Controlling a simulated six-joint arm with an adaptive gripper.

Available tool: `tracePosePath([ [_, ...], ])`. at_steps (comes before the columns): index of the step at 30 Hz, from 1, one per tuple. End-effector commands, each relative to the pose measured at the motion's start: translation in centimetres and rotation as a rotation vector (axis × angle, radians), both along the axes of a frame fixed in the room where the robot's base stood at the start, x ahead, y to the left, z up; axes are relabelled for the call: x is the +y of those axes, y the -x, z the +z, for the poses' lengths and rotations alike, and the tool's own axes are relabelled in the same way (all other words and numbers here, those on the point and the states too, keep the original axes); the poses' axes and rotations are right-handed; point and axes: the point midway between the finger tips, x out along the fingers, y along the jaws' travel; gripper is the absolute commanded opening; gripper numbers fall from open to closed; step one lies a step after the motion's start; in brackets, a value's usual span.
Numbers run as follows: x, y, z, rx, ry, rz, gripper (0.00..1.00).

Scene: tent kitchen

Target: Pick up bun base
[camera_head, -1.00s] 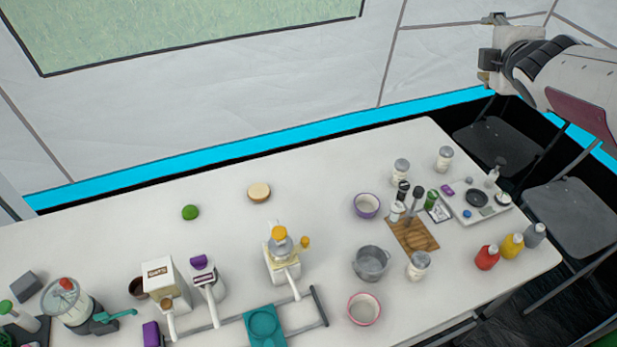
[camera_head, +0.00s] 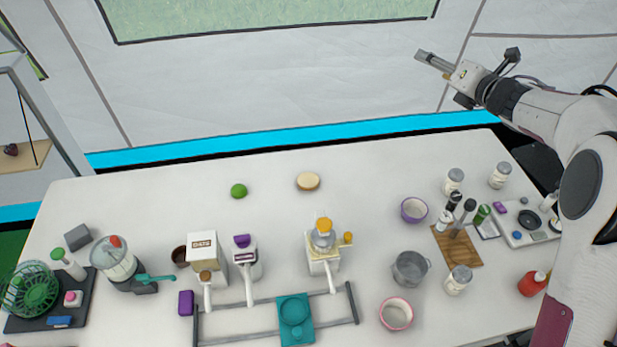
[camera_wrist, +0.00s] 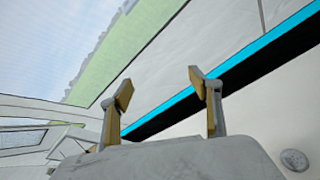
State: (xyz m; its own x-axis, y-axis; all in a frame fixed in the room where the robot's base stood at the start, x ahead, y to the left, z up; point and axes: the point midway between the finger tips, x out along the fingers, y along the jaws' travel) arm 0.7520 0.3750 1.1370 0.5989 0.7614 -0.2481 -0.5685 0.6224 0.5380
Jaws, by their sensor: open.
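The bun base (camera_head: 308,181) is a flat, round, pale tan piece lying on the white table near its back edge, right of a green ball-shaped item. My gripper (camera_head: 434,61) is raised high above the table's back right, in front of the tent wall and well apart from the bun base. In the wrist view my gripper (camera_wrist: 160,95) shows two spread fingers with yellowish pads and nothing between them. The bun base is not in the wrist view.
The green item (camera_head: 239,191) lies left of the bun base. A food press with an orange top (camera_head: 323,245) stands in front. A purple-rimmed bowl (camera_head: 414,210) and a wooden board (camera_head: 468,250) with bottles are to the right. The table around the bun base is clear.

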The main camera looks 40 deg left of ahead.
Motion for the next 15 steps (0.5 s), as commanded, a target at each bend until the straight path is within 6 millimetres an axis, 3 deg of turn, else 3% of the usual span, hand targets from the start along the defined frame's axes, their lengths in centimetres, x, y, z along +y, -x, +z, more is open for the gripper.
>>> tracePosePath([
  [6,4.6,1.6,-5.3,-0.107,0.096,0.213,0.63],
  [15,9.6,5.6,-12.8,-0.256,0.191,0.511,0.63],
])
